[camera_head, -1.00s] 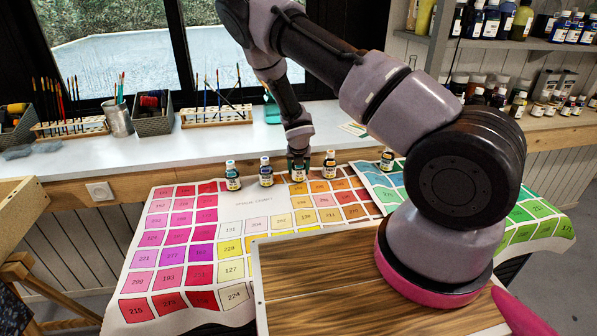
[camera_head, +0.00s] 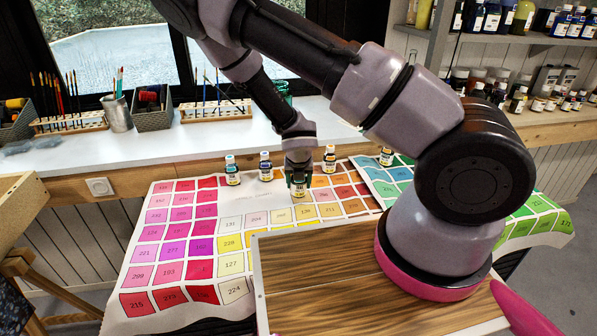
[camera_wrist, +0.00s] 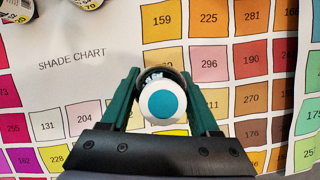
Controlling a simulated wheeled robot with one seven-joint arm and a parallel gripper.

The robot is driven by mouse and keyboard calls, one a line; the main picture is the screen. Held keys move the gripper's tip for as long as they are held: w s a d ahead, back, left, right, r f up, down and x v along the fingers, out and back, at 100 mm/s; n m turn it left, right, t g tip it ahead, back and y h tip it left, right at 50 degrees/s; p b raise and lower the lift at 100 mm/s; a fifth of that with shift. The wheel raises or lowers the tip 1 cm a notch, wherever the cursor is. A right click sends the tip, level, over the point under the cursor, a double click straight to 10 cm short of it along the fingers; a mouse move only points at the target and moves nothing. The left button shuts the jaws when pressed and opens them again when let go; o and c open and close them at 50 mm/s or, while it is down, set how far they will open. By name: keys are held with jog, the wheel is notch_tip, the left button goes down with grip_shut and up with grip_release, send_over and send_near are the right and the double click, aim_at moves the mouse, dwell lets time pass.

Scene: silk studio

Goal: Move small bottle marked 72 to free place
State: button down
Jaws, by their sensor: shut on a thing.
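My gripper (camera_head: 298,184) is shut on a small bottle (camera_head: 299,190) with a pale label. In the wrist view the held bottle (camera_wrist: 163,102) shows its white cap with a teal disc between my green fingers (camera_wrist: 160,88). Its number cannot be read. The bottle is over the shade chart (camera_head: 262,196), near the yellow and orange squares. Whether it touches the chart cannot be told. Other small bottles stand along the chart's back edge: one at left (camera_head: 232,170), one beside it (camera_head: 265,166), one right of my gripper (camera_head: 329,159) and one farther right (camera_head: 387,156).
A wooden board (camera_head: 330,280) lies at the front, below my arm. The white counter (camera_head: 140,146) behind holds brush racks (camera_head: 215,110), a metal cup (camera_head: 117,113) and baskets (camera_head: 152,108). A second chart with green squares (camera_head: 530,210) lies at right. Shelves of bottles stand back right.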

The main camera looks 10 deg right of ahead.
jog(key=shift+s+a, duration=0.2)
jog(key=shift+s, duration=0.8)
jog(key=w+d+r+m+g, duration=0.25)
jog(key=d+m, duration=0.35)
jog(key=m, duration=0.3)
jog(key=w+d+r+m+g+h, duration=0.1)
jog(key=w+d+r+m+g, duration=0.2)
jog(key=d+m, duration=0.45)
jog(key=w+d+r+m+g, duration=0.1)
jog(key=d+r+m+g, duration=0.3)
jog(key=m, duration=0.7)
jog(key=w+d+n+t+h, duration=0.2)
jog(key=w+d+n+t, duration=0.2)
jog(key=d+n, duration=0.6)
jog(key=w+f+n+t+y, duration=0.3)
jog(key=w+n+t, duration=0.3)
jog(key=n, duration=1.2)
jog(key=shift+g, duration=0.25)
jog(key=f, duration=0.9)
jog(key=shift+w+a+f, duration=0.1)
jog(key=shift+w+f, duration=0.2)
jog(key=shift+f, duration=0.05)
